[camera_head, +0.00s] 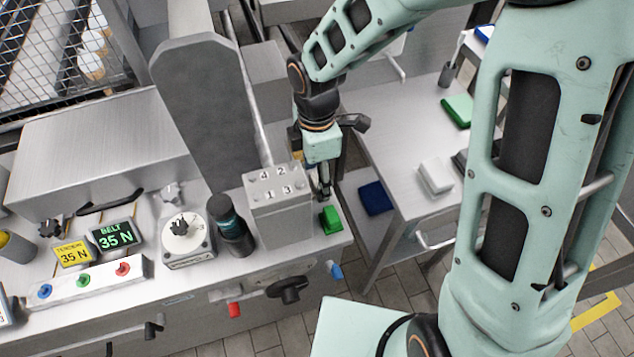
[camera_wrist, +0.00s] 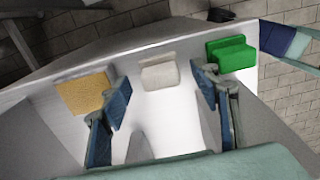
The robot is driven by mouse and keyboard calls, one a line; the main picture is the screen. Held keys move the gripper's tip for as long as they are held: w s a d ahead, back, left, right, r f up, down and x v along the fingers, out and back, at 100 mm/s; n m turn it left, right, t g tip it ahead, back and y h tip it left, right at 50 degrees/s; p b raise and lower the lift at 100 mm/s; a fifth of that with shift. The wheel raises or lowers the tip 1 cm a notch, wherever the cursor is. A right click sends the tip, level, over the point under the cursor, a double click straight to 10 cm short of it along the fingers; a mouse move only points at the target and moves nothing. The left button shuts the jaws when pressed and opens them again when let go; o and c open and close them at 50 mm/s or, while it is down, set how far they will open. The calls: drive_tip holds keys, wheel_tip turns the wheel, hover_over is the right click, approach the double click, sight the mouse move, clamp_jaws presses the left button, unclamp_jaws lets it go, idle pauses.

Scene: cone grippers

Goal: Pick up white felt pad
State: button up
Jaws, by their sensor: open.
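In the wrist view a small white pad (camera_wrist: 159,73) lies on a pale metal surface between a yellow pad (camera_wrist: 84,94) on the left and a green block (camera_wrist: 231,54) on the right. My gripper (camera_wrist: 161,90) is open and empty, its two blue-tipped fingers on either side of the white pad in the picture. The gap in depth between fingers and pad is hard to tell. In the head view my gripper (camera_head: 324,190) points down behind a grey numbered box, just behind the green block (camera_head: 331,219). The white pad beside it cannot be made out there.
The grey numbered box (camera_head: 279,204) and a dark cylinder (camera_head: 230,226) stand left of my gripper. A side table (camera_head: 403,185) at right bears another white block (camera_head: 435,177) and a green one (camera_head: 457,110). A blue block (camera_head: 375,197) lies lower down.

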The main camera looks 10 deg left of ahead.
drive_tip(key=shift+f, duration=0.6)
drive_tip(key=shift+s+d, duration=0.1)
drive_tip(key=c, duration=1.3)
